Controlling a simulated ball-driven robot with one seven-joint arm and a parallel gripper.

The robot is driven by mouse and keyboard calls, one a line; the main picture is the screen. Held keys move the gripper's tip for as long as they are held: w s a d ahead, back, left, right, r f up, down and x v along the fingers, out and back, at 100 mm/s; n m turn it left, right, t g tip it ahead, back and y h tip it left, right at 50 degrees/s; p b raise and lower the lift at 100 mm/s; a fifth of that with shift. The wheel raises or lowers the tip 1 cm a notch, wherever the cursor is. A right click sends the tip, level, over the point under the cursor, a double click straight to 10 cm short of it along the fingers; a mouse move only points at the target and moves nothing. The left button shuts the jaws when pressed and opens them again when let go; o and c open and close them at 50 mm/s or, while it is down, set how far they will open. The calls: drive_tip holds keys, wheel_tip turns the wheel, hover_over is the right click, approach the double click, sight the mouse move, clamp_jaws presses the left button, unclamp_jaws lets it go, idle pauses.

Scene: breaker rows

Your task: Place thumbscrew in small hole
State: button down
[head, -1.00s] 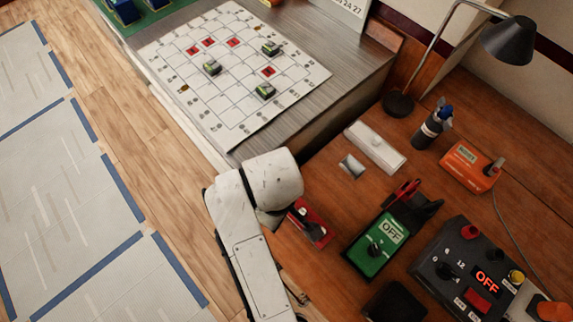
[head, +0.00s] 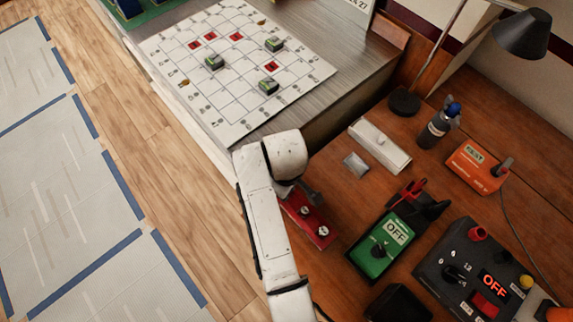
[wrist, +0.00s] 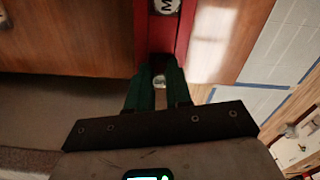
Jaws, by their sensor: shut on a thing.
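My gripper's green fingers (wrist: 158,88) are shut on a small silver thumbscrew (wrist: 159,81), seen between the fingertips in the wrist view. The fingers are over the end of a red block (wrist: 150,35); I cannot tell whether the thumbscrew touches it. In the head view the red block (head: 296,222) lies on the wooden bench with silver knobs (head: 322,231) on top. My arm covers part of the block and hides the fingertips there. A round knob with a letter (wrist: 165,5) shows at the top of the wrist view. I cannot make out the small hole.
A green box marked OFF (head: 380,247) stands right of the red block. A black control panel (head: 445,277), an orange box (head: 474,168), a spray bottle (head: 436,128) and a white case (head: 380,146) are on the bench. A gridded board (head: 235,105) lies on the grey counter behind.

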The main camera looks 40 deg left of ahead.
drive_tip(key=shift+f, duration=0.2)
drive_tip(key=c, duration=1)
unclamp_jaws()
drive_tip(key=shift+c, duration=0.2)
drive_tip(key=shift+r, duration=0.15)
wheel_tip(320, 180, up, 12)
